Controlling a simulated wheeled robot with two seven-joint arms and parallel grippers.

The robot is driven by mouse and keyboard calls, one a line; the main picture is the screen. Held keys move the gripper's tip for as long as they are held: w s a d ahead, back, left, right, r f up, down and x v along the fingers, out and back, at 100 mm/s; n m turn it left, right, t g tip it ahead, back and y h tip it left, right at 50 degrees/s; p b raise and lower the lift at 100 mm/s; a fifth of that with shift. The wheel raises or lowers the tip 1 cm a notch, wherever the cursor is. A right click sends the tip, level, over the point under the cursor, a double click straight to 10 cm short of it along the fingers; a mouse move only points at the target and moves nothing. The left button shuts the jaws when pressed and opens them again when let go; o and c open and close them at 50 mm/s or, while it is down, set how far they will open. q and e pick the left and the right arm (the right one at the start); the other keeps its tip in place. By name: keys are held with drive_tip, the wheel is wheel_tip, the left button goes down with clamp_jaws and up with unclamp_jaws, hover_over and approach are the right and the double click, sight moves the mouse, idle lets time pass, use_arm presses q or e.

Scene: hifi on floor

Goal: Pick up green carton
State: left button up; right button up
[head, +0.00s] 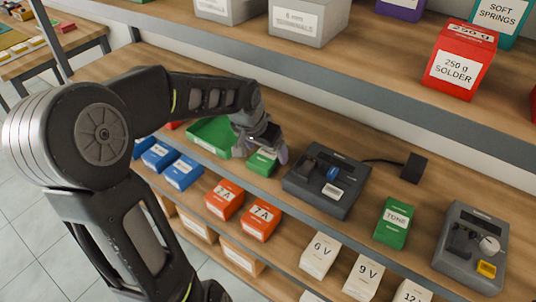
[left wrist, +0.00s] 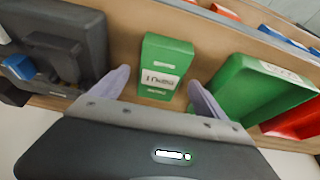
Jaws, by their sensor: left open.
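A small green carton (head: 262,164) with a white label stands on the middle shelf, between a green open bin and a dark grey device. In the left wrist view the green carton (left wrist: 168,58) lies ahead between my two pale fingers, its label too blurred to read surely. My left gripper (head: 262,150) is open just above and behind the carton in the head view. In the left wrist view the left gripper (left wrist: 158,84) has one finger on each side of the carton's near end, with no clear contact. A second green carton (head: 394,223), labelled TONE, stands further right. My right gripper is not in view.
The dark grey device (head: 326,180) stands close right of the carton, the green bin (head: 208,139) close left. Orange boxes (head: 260,222) and blue boxes (head: 184,172) line the front. The upper shelf's edge (head: 260,53) runs above, bearing a red solder box (head: 460,62).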

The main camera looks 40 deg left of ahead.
use_arm(q)
drive_tip(key=shift+w+f, duration=0.25)
drive_tip(key=shift+f, duration=0.4)
drive_tip(key=shift+c, duration=0.4)
drive_tip(key=c, duration=1.5)
